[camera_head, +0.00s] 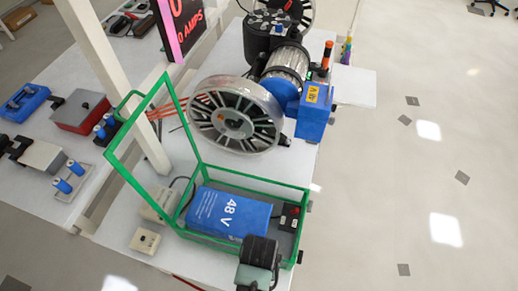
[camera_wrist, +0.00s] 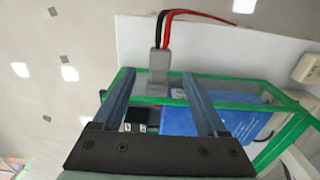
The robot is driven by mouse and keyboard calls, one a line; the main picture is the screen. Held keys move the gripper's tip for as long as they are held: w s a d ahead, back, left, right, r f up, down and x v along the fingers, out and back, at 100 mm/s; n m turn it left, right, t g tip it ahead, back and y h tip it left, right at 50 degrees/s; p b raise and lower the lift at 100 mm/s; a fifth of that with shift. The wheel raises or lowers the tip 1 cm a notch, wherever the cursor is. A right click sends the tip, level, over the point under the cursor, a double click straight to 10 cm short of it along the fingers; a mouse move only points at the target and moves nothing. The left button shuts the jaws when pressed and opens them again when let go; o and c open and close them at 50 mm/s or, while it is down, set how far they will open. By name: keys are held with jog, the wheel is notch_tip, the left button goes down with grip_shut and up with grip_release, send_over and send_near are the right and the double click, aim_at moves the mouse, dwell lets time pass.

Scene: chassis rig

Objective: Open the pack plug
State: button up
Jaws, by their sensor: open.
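The pack plug (camera_wrist: 158,60) is a grey connector with a red and a black wire leaving its top in the wrist view. It stands at the rim of the green frame (camera_wrist: 235,98), which also shows in the head view (camera_head: 203,240). A blue 48 V battery pack (camera_head: 228,214) lies inside the frame and appears in the wrist view (camera_wrist: 192,122). My gripper (camera_wrist: 158,76) is open. Its two fingers stand on either side of the plug in the picture, with visible gaps; depth is hard to judge. In the head view my wrist covers the frame's near corner, and the plug is hidden.
A black box with a red part (camera_head: 290,217) sits beside the pack. The green lid (camera_head: 150,125) stands raised at the left. A spoked wheel and motor (camera_head: 236,115) stand behind. A beige socket box (camera_head: 145,241) is left of the frame. Open floor lies right.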

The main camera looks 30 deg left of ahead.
notch_tip(320, 180, up, 7)
dwell(0.3)
dwell(0.4)
